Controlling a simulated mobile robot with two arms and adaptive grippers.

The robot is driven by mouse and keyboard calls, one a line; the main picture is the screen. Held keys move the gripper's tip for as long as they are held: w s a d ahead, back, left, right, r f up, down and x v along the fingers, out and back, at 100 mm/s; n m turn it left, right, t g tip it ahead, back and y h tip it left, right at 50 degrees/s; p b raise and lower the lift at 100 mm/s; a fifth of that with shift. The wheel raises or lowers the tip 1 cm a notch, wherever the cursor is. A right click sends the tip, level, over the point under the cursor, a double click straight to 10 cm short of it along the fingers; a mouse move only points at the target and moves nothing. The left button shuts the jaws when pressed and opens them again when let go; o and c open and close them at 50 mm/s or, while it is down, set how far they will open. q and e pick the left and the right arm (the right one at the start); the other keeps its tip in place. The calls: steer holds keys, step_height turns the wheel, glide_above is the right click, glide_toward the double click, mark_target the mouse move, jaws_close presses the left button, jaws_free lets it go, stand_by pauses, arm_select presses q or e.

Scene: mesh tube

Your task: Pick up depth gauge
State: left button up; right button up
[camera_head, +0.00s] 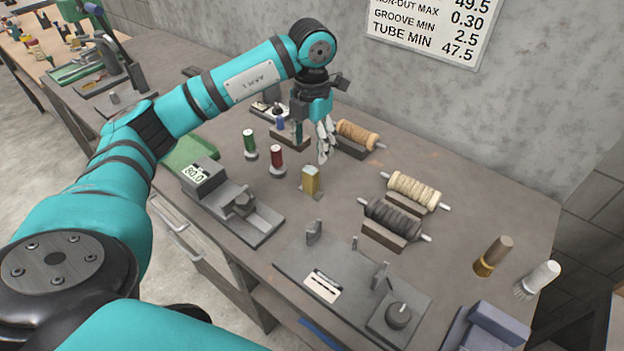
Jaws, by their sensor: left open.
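My left gripper (313,142) reaches in from the left and points down over the back of the bench. Its fingers are apart, and I see nothing held between them. Beside and partly behind its left finger are a low dark brown block (287,141) and a small blue-topped piece (280,123). One of these may be the depth gauge, but I cannot tell for certain at this size. The fingers hide part of that spot. My right gripper is not in view.
A grey measuring device (232,200), more rolls and brushes occupy the bench (465,215).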

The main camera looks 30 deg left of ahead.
mark_target(311, 171)
arm_select(q)
step_height(311, 171, down, 8)
steer(key=shift+f+p, duration=0.15)
steer(key=shift+p, duration=0.75)
steer(key=f, duration=0.1)
steer(key=f+p, duration=0.1)
steer(key=f, duration=0.1)
steer(key=f+p, duration=0.1)
steer(key=f, duration=0.1)
steer(key=shift+w+a, duration=0.2)
steer(key=shift+a, duration=0.05)
steer(key=shift+f, duration=0.2)
jaws_close()
